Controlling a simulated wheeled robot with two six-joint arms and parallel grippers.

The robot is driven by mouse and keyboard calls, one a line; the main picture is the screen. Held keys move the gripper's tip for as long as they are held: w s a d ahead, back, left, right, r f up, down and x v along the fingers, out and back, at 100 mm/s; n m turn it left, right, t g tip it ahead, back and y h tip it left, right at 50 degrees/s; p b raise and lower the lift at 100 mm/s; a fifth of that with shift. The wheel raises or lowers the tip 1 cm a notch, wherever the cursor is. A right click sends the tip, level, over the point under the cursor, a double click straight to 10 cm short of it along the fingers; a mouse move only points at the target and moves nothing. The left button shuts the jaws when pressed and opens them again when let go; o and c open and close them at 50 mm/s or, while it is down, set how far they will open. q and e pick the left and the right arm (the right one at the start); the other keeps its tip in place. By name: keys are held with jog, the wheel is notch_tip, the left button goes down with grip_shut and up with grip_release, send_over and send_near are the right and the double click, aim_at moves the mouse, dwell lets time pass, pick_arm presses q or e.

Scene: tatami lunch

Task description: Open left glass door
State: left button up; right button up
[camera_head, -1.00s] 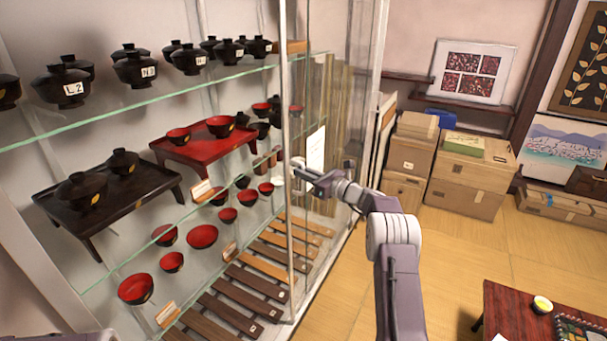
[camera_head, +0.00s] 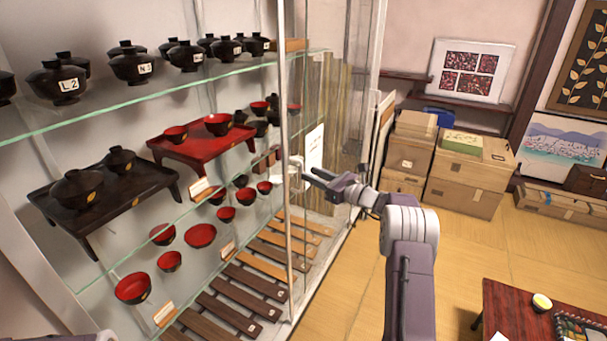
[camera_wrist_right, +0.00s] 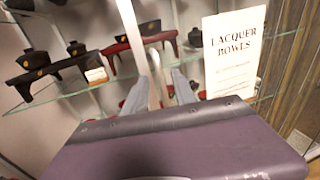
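The glass-fronted cabinet has a pale upright door frame (camera_head: 285,110) near the middle of the head view, with a small white handle (camera_head: 297,175) on it. Left of this upright the shelves show clearly; I cannot tell whether glass covers them. My right gripper (camera_head: 313,176) is just right of the handle, fingers pointing left at it, with a small gap seeming to separate them. In the right wrist view its fingers (camera_wrist_right: 158,90) are apart and empty, with the pale upright (camera_wrist_right: 136,35) seen beyond them. My left gripper is out of view.
Shelves hold black lidded bowls (camera_head: 132,66), red bowls (camera_head: 201,236), a red stand (camera_head: 190,148) and a dark stand (camera_head: 110,205). A white sign (camera_head: 315,150) is behind the right glass. Cardboard boxes (camera_head: 468,175) stand at the back.

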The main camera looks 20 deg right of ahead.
jog(key=v, duration=0.4)
dwell(0.3)
